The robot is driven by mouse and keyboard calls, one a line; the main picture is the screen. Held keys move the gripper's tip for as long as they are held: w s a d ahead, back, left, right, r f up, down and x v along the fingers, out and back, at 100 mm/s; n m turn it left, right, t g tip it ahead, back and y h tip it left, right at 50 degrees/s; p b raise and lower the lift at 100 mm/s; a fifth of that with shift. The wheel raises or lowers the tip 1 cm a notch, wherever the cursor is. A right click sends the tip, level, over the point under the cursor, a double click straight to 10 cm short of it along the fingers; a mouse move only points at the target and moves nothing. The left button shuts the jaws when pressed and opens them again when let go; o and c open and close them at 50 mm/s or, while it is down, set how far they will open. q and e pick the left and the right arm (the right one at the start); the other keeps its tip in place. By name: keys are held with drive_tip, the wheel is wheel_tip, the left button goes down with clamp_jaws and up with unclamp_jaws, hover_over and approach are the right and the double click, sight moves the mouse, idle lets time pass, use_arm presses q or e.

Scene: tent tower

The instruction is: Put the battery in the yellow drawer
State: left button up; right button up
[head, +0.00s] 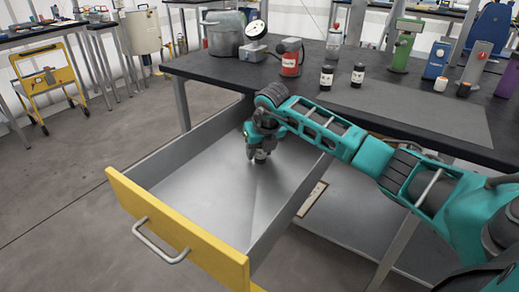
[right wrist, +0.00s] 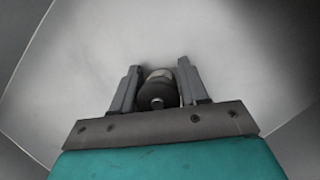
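The yellow-fronted drawer (head: 177,236) is pulled open under the dark table, with its bare grey metal floor showing. My right gripper (head: 259,157) reaches down into the drawer, towards its back, low over the floor. In the right wrist view, a dark round battery (right wrist: 158,93) with a small metal nub sits between the two fingers of the right gripper (right wrist: 157,86), which appear to press on its sides. The battery's lower end is hidden, so I cannot tell whether it touches the drawer floor. My left gripper is not in view.
The dark table (head: 200,66) overhangs the drawer's back. On it stand a grey pot (head: 226,35), a gauge (head: 256,31), a red-labelled device (head: 291,58), two small dark jars (head: 326,77) and several tools. A yellow cart (head: 48,84) stands far left. The floor left of the drawer is clear.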

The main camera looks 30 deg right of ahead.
drive_tip(key=o, duration=0.4)
drive_tip(key=shift+c, duration=0.2)
drive_tip(key=shift+r, duration=0.25)
drive_tip(key=p+v, duration=0.2)
drive_tip(key=v, duration=0.9)
drive_tip(key=shift+s+r, duration=0.15)
drive_tip(key=shift+r, duration=0.25)
drive_tip(key=shift+a, duration=0.1)
